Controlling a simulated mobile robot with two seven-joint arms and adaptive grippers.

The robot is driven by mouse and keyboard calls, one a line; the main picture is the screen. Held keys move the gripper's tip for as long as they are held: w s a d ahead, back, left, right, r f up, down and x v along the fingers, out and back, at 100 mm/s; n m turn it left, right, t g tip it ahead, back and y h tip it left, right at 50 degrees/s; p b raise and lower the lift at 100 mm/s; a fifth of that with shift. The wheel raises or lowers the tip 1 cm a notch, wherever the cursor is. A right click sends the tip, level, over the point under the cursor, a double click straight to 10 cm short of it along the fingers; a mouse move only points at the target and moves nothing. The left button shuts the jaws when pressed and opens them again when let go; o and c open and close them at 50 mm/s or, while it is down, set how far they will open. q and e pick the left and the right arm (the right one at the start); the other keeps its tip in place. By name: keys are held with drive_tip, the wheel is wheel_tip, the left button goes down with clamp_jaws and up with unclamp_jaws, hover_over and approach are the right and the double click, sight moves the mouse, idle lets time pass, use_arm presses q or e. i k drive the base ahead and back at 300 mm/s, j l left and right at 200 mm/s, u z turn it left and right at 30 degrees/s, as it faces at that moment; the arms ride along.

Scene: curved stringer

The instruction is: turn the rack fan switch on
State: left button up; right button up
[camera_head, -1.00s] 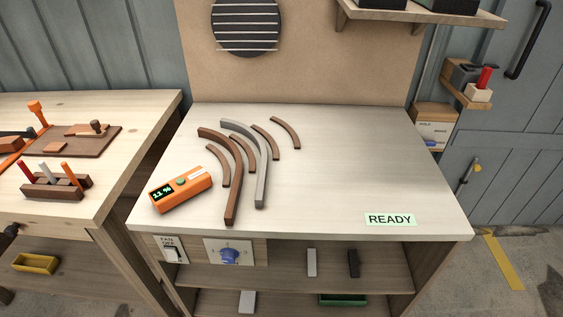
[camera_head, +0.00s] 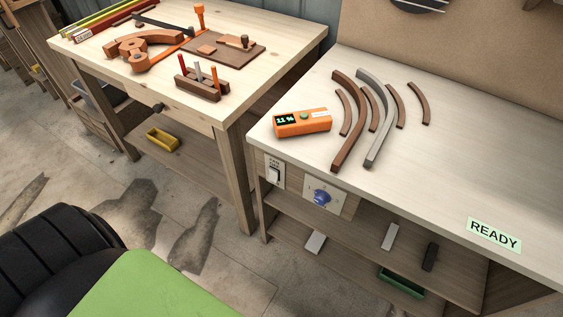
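The rack fan switch (camera_head: 275,173) is a white plate with a dark rocker and the words "FAN OFF" above it. It sits on the wooden front panel under the left front corner of the pale bench. The rocker's position is too small to tell. A blue knob (camera_head: 321,197) on a white plate is just right of it. Neither of my grippers shows in the view.
The pale bench top (camera_head: 460,165) holds curved brown and grey strips, an orange meter (camera_head: 302,122) and a READY label (camera_head: 494,236). A wooden workbench (camera_head: 120,83) with tools stands at left. Open floor (camera_head: 200,225) lies before the switch.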

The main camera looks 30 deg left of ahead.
sight(273, 174)
drive_tip(key=k+u, duration=0.1)
drive_tip(key=u, duration=0.85)
